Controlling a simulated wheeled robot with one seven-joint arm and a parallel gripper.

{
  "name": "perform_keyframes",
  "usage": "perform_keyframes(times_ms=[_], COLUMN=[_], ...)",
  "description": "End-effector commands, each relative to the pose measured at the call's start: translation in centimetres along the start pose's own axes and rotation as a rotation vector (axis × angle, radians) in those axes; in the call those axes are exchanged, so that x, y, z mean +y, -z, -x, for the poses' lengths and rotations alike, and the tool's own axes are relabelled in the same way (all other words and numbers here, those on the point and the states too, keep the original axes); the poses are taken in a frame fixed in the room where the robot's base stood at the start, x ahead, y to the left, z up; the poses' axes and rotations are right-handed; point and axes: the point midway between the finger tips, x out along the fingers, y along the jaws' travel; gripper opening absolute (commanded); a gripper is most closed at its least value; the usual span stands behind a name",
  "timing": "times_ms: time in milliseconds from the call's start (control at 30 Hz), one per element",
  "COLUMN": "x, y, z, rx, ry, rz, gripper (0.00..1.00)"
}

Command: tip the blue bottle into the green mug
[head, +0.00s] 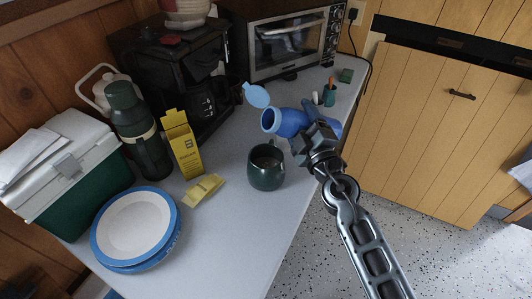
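The blue bottle (291,122) is held on its side above the counter, its open mouth pointing left and its light blue lid hanging open beside the mouth. My gripper (317,127) is shut around the bottle's body. The dark green mug (266,168) stands upright on the counter, below and a little left of the bottle. Something brownish shows inside the mug, but I cannot tell what it is. No stream shows at the bottle's mouth.
On the grey counter (238,232) are stacked blue-rimmed plates (135,226), a yellow box (182,143), a yellow packet (203,189), a dark green flask (138,130) and a cooler box (62,178). A coffee maker (180,80) and toaster oven (290,42) stand behind. The counter's right edge is near the mug.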

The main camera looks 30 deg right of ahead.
Motion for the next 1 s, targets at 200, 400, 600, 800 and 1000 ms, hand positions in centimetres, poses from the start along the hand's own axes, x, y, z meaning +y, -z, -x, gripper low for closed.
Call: perform_keyframes(times_ms=[200,400,600,800,1000], x=[-0.2,-0.6,-1.4,-0.7,-1.7], y=[0.1,0.2,0.4,1.2,0.1], z=[0.0,0.1,0.2,0.1,0.2], rx=[-0.006,-0.017,-0.034,-0.052,-0.071], ry=[0.0,0.001,0.001,0.001,0.001], rz=[-0.059,-0.134,-0.266,-0.405,-0.551], gripper=[0.24,0.24,0.24,0.24,0.24])
